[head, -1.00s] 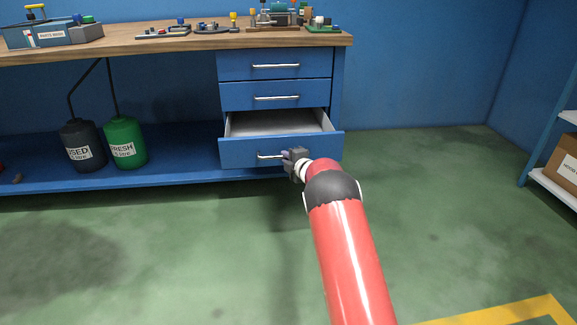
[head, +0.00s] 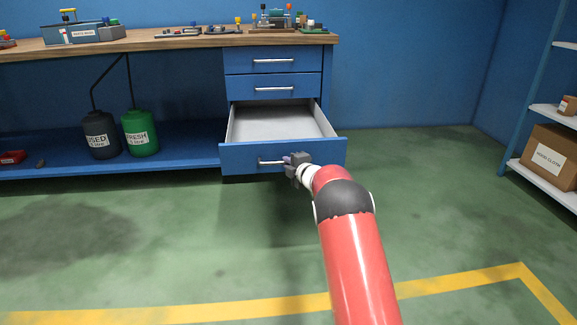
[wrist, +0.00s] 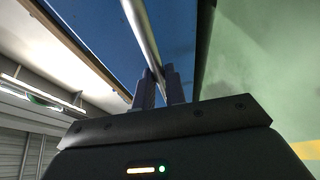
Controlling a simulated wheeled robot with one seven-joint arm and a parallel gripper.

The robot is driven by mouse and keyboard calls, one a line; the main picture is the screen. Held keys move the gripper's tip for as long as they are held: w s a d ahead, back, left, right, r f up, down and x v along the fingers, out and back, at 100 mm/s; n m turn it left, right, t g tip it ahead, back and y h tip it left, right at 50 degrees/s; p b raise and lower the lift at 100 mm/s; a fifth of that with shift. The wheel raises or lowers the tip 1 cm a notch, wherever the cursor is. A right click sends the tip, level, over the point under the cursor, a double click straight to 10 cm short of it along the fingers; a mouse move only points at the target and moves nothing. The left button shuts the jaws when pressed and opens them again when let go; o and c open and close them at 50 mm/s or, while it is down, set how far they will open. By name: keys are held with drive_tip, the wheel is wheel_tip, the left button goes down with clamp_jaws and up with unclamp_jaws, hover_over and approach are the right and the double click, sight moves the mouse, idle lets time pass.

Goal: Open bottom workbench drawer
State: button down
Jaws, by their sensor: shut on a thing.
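The bottom workbench drawer (head: 240,158) is blue with a pale interior and is pulled well out. The part of its inside that shows looks empty. Its silver bar handle (head: 268,162) runs across the front. My gripper (head: 290,159) is at the right part of this handle, shut on it. In the wrist view, my gripper's two fingers (wrist: 159,88) close around the handle bar (wrist: 141,32), with the blue drawer front (wrist: 102,28) behind. The fingertips are small and partly hidden by the gripper body in the head view.
Two shut drawers (head: 260,76) sit above. Black and green jugs (head: 140,135) stand on the lower shelf to the left. A shelf rack (head: 545,180) with a cardboard box is at right. Green floor in front is clear.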

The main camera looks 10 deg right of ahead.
idle(0.3)
drive_tip(key=c, duration=1.5)
unclamp_jaws()
drive_tip(key=shift+o, duration=0.2)
drive_tip(key=shift+s, duration=0.1)
drive_tip(key=v, duration=0.7)
drive_tip(key=shift+s+d, duration=0.15)
drive_tip(key=shift+s, duration=0.15)
